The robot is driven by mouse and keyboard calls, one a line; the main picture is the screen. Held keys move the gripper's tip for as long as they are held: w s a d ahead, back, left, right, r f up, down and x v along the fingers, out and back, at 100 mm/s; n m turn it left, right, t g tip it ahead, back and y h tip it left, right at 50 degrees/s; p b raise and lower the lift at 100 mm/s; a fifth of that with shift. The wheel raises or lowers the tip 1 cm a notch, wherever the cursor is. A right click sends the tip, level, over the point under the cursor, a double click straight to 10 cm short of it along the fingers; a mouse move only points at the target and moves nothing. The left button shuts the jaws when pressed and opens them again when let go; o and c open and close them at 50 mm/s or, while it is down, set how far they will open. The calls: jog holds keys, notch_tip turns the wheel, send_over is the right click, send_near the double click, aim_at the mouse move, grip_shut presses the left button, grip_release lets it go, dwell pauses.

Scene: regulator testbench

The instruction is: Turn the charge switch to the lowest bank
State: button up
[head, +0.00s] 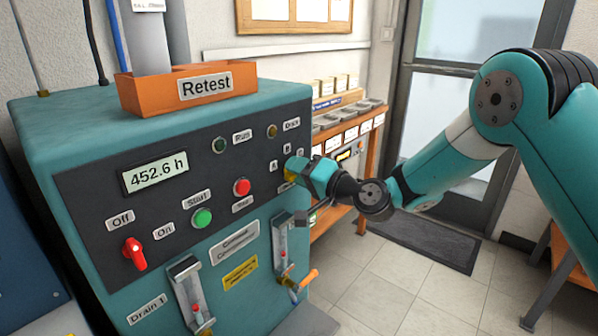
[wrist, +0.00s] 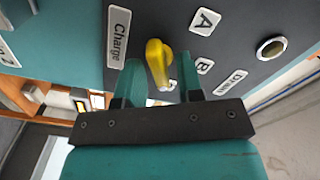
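The yellow charge switch (wrist: 158,62) shows in the wrist view beside the "Charge" label (wrist: 119,37). An "A" label (wrist: 205,21) and a "B" label (wrist: 203,66) are to its right. Another small label is mostly hidden behind the switch's lower end. My gripper (wrist: 160,75) is open, with one finger on either side of the switch. I cannot tell whether a finger touches it. In the head view my gripper (head: 292,170) is at the panel's right part and hides most of the switch.
The teal test bench (head: 60,110) carries a red Off/On switch (head: 134,253), a green button (head: 202,218) and a red button (head: 242,187). An orange-handled valve (head: 304,281) sits low on the right of the front. A wooden shelf (head: 368,163) stands behind.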

jog(key=shift+s+d, duration=0.1)
jog(key=b+v, duration=0.6)
jog(key=v, duration=1.1)
jog(key=shift+s, duration=0.1)
jog(key=s+a+n+g+h, duration=0.1)
jog(key=s+a+n+g, duration=0.25)
jog(key=s, duration=0.35)
jog(key=s+a+n+g+h, duration=0.1)
jog(key=s+a+n+g, duration=0.1)
jog(key=s+n+g, duration=0.4)
jog(key=s+d+f+g+h, duration=0.1)
jog(key=s+d+f+h, duration=0.1)
jog(key=s+d+h, duration=0.8)
notch_tip(320, 180, up, 19)
jog(key=s+a+y+p, duration=0.1)
jog(key=s+y+p, duration=0.1)
jog(key=p, duration=1.6)
jog(key=shift+s+f+m, duration=0.25)
jog(key=shift+s+m, duration=0.1)
jog(key=shift+s, duration=0.05)
